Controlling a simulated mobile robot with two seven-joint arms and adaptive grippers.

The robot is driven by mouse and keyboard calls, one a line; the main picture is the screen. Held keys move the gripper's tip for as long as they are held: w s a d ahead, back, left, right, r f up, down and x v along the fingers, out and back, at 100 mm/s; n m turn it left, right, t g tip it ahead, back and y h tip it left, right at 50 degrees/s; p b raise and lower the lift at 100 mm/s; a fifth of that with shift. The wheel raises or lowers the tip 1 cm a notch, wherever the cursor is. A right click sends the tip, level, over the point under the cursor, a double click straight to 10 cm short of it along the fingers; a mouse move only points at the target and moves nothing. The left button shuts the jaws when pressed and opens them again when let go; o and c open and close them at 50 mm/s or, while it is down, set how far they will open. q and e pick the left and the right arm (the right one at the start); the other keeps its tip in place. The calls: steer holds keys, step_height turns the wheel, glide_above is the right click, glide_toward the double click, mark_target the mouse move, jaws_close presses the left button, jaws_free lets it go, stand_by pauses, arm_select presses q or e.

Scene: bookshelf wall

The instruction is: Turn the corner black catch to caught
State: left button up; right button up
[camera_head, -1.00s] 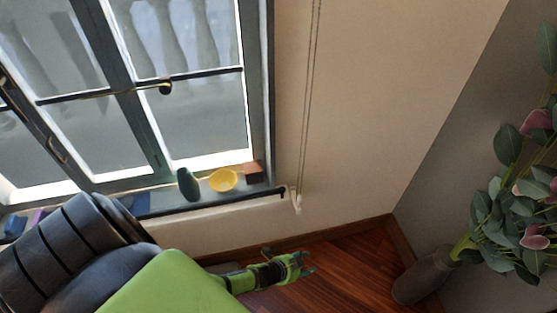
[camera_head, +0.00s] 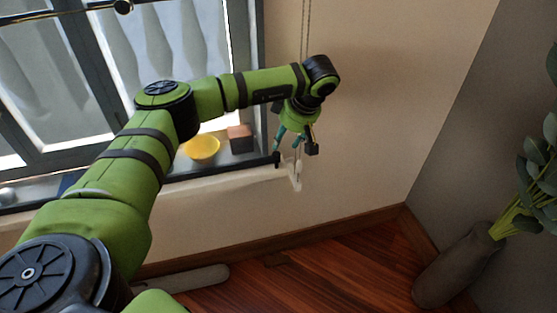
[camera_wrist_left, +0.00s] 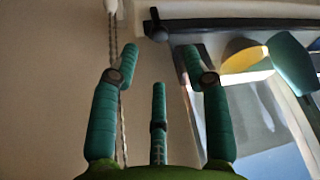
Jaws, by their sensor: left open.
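The black catch (camera_head: 277,159) stands at the right end of the dark rail along the window sill, near the wall corner. In the left wrist view the black catch (camera_wrist_left: 155,26) shows beyond the fingertips, near the top middle. My left gripper (camera_head: 294,142) hangs just above and right of the catch, pointing down, with its teal fingers spread. In the left wrist view the open left gripper (camera_wrist_left: 160,62) has nothing between its fingers. The catch looks apart from the fingers, though the exact gap is hard to tell. My right gripper is out of view.
A yellow bowl (camera_head: 202,148) and a brown block (camera_head: 240,138) stand on the sill left of the gripper. A blind cord (camera_head: 304,35) hangs behind the gripper to a white holder (camera_head: 295,178).

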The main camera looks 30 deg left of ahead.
mark_target(276, 153)
arm_select(q)
steer(key=x, duration=0.6)
steer(key=shift+a+f, duration=0.2)
steer(key=shift+f, duration=0.15)
jaws_close()
